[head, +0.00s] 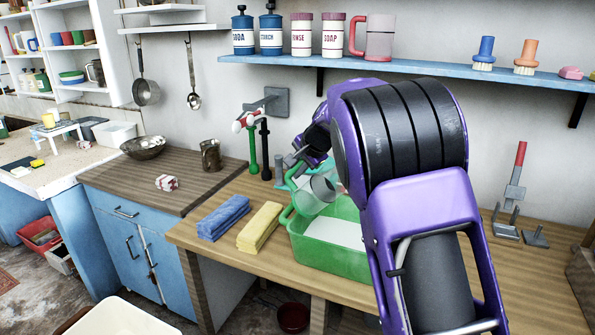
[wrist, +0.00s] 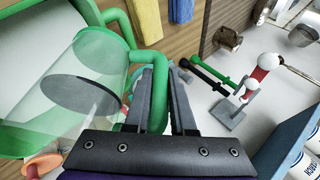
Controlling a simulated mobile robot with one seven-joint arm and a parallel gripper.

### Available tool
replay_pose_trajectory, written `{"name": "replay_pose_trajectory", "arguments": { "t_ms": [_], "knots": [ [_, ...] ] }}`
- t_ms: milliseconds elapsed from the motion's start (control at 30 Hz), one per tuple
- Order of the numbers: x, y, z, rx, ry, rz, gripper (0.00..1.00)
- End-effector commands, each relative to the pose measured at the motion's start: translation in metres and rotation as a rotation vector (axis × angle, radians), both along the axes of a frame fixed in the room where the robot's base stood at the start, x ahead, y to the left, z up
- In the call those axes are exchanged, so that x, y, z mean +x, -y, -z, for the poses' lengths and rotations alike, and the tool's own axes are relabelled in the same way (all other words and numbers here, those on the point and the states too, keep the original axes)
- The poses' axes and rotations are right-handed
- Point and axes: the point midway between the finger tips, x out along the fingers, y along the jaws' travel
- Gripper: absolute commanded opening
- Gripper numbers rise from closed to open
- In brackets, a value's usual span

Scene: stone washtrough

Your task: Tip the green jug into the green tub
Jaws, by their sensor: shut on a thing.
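The green jug (head: 318,194) is see-through, with a green handle and something grey inside. It is held above the green tub (head: 310,255), over its back left part, and looks tilted. The tub stands on the wooden counter and has a pale white surface inside. My gripper (head: 294,172) is shut on the jug's handle; in the wrist view its two fingers (wrist: 160,72) close around the green handle beside the jug's clear body (wrist: 78,88). I cannot tell whether anything flows from the jug. My arm hides the right part of the tub.
A blue cloth (head: 223,217) and a yellow cloth (head: 260,226) lie left of the tub. A tap (head: 248,121) and green and black upright handles stand behind. A blue shelf (head: 420,65) with canisters runs above. A metal cup (head: 211,155) stands on the left counter.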

Motion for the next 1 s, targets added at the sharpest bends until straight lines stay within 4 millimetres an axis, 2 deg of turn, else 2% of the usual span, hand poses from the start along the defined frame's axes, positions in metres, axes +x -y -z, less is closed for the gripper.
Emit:
{"name": "replay_pose_trajectory", "arguments": {
  "t_ms": [100, 400, 600, 700, 1000],
  "knots": [
    [0.000, -0.003, -0.006, -0.034, -0.015, -0.001, 0.00],
    [0.003, -0.009, 0.003, -0.146, -0.057, 0.000, 0.00],
    [0.005, -0.013, 0.021, -0.270, -0.105, -0.002, 0.00],
    [0.005, -0.013, 0.024, -0.301, -0.119, 0.000, 0.00],
    [0.003, -0.009, 0.035, -0.308, -0.140, 0.001, 0.00]
  ]
}}
